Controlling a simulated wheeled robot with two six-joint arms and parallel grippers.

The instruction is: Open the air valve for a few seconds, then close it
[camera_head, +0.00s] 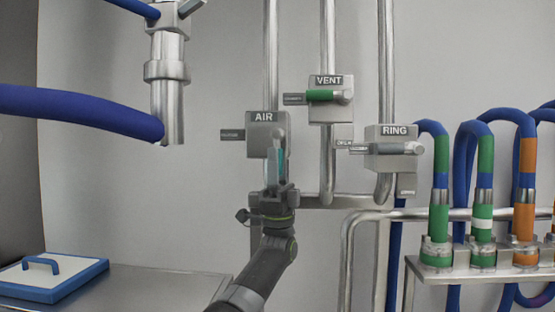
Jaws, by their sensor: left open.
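The air valve (266,120) is a grey box marked AIR on a vertical steel pipe, left of the other valves. A narrow teal handle (282,157) shows below its front and points down; its lower part is hidden by my gripper. My left gripper (277,172) reaches up from below, with its open fingers at the handle. I cannot tell whether they touch it. A small dark plate (233,135) sticks out left of the valve; its text is too small to read. My right gripper is out of view.
The vent valve (330,107) with a green sideways handle and the ring valve (394,148) with a grey sideways handle sit to the right. A steel nozzle (168,95) with blue hoses hangs at left. Coloured hoses stand in a rack (480,272). A blue-edged lid (50,278) lies lower left.

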